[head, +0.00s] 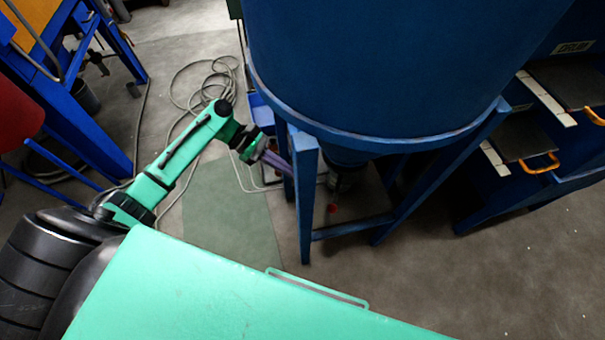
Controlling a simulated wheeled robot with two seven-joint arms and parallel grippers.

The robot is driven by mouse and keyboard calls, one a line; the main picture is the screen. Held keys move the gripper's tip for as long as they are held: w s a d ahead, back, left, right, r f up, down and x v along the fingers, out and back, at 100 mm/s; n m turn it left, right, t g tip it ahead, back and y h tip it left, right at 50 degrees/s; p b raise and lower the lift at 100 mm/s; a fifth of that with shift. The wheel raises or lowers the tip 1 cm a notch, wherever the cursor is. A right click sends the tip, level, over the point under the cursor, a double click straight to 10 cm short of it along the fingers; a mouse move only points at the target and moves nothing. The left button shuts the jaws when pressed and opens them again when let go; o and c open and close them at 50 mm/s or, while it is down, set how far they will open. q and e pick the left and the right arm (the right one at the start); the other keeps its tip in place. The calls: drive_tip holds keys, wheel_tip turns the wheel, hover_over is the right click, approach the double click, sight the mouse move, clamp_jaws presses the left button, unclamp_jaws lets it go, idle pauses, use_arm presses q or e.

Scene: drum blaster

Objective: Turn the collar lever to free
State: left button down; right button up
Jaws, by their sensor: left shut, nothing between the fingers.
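The big blue drum (375,65) stands on a blue frame (305,200). Under its base is a dark outlet with a collar (345,178), partly in shadow. A small red knob (331,208) shows below the collar; it looks like the end of the lever, but the lever's position is too small and dark to tell. My left gripper (284,166) reaches in from the left, shut and empty, just left of the frame's near leg. The leg hides what lies past its tips, so I cannot tell whether it touches anything. My right gripper is not in view.
A blue bin (262,113) stands behind the left gripper. Grey hoses (205,92) lie on the floor. A blue rack with trays (525,135) stands on the right. Open floor (420,265) lies in front of the frame.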

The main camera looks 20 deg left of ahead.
use_arm(q)
drive_tip(key=s+a+f+m+t+y+p, duration=0.1)
drive_tip(key=s+a+f+m+y+p, duration=0.15)
drive_tip(key=a+f, duration=0.45)
drive_tip(key=s+a+f+m+t+y+p, duration=0.1)
drive_tip(key=s+a+f+y+p, duration=0.25)
drive_tip(key=f, duration=0.75)
drive_tip(key=s+f+m+y+p, duration=0.2)
drive_tip(key=s+f+m, duration=0.2)
drive_tip(key=s+m, duration=0.4)
drive_tip(key=s+d+f+m+y+p, duration=0.1)
drive_tip(key=s+m, duration=0.7)
drive_tip(key=s, duration=0.8)
wheel_tip(320, 180, down, 4)
drive_tip(key=shift+s+d+r+m+g+y+p, duration=0.25)
drive_tip(key=shift+m+g+y+p, duration=0.2)
drive_tip(key=shift+y, duration=0.65)
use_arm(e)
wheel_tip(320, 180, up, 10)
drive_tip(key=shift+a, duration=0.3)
